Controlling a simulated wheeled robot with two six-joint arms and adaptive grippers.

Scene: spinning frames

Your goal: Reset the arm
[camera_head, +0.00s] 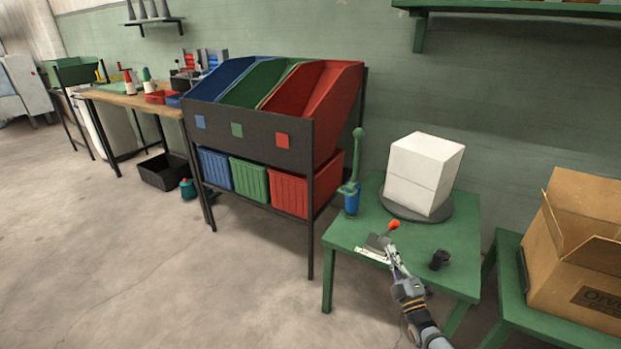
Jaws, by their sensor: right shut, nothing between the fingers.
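My right gripper (394,258) is shut and empty. It hangs over the front of the green table (345,232), next to a small grey device with a red-knobbed lever (391,226). I cannot tell whether it touches the device. My right arm comes in from the bottom. A white block (424,172) stands on a round dark plate (389,206) on the same table. My left gripper is not in view.
A green and blue upright tool (351,190) and a small black object (439,260) stand on the table. A rack (250,143) with blue, green and red bins is to the left. An open cardboard box (575,245) is at the right.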

